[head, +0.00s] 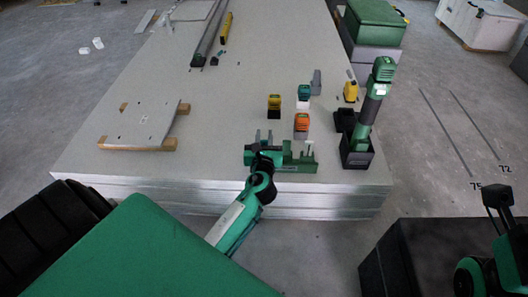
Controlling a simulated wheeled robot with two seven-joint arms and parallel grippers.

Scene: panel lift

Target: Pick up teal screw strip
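The teal screw strip (304,91) looks like a small teal-topped piece standing on a pale base on the large panel stack, right of centre. My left gripper (264,136) is over the front edge of the stack, short of the strip and to its left. Its two grey prongs look apart, with nothing visible between them. A green block-like fixture (302,160) lies close beside it; I cannot tell whether they touch. My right arm's dark end (498,197) shows at the lower right, away from the stack; its fingers are not clear.
Near the strip stand an orange-topped piece (302,121), a yellow-topped piece (274,100), a grey piece (316,82) and a yellow piece (350,92). A green tool (372,105) stands upright in a black holder on the right.

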